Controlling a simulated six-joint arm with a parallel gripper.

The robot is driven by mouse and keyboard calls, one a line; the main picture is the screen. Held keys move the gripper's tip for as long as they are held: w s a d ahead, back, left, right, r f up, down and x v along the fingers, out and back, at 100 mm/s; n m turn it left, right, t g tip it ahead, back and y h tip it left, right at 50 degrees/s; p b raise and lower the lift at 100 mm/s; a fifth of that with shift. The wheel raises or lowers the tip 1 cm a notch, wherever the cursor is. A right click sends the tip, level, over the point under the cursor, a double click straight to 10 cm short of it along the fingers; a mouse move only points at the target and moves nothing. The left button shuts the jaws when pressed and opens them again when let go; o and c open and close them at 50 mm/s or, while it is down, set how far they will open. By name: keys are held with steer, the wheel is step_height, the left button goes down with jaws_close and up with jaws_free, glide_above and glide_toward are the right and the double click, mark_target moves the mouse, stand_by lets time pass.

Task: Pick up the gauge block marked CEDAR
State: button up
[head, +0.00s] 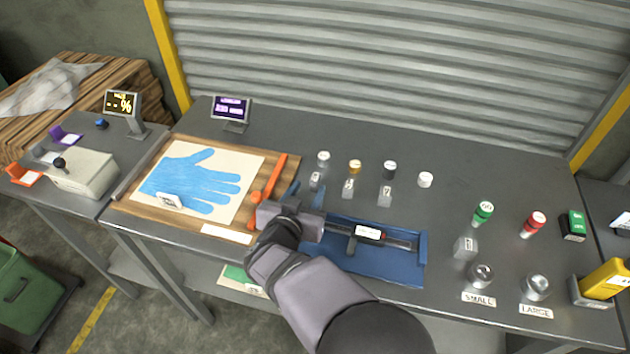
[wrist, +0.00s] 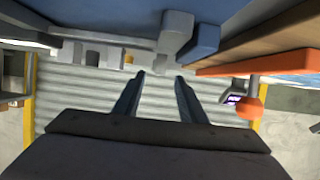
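Several small grey blocks with pale labels stand on the table in the head view: a left one (head: 315,181), a middle one (head: 348,188), a right one (head: 386,195) and one farther right (head: 466,247). Their lettering is too small to read, so I cannot tell which is marked CEDAR. My gripper (head: 305,192) is over the left end of the blue tray (head: 375,270), with its fingers pointing toward the back, short of the left block. In the wrist view my gripper (wrist: 160,75) is open, with nothing between its fingers.
A caliper-like tool (head: 368,233) lies in the blue tray. An orange bar (head: 268,190) edges the wooden board (head: 135,205) with a blue glove shape (head: 195,180), left of my gripper. Capped pieces stand behind the blocks. The back middle of the table is clear.

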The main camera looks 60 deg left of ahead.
mark_target(314, 183)
steer(key=shift+p+x, duration=0.85)
steer(key=shift+x, duration=1.9)
steer(key=shift+d, duration=0.1)
jaws_close()
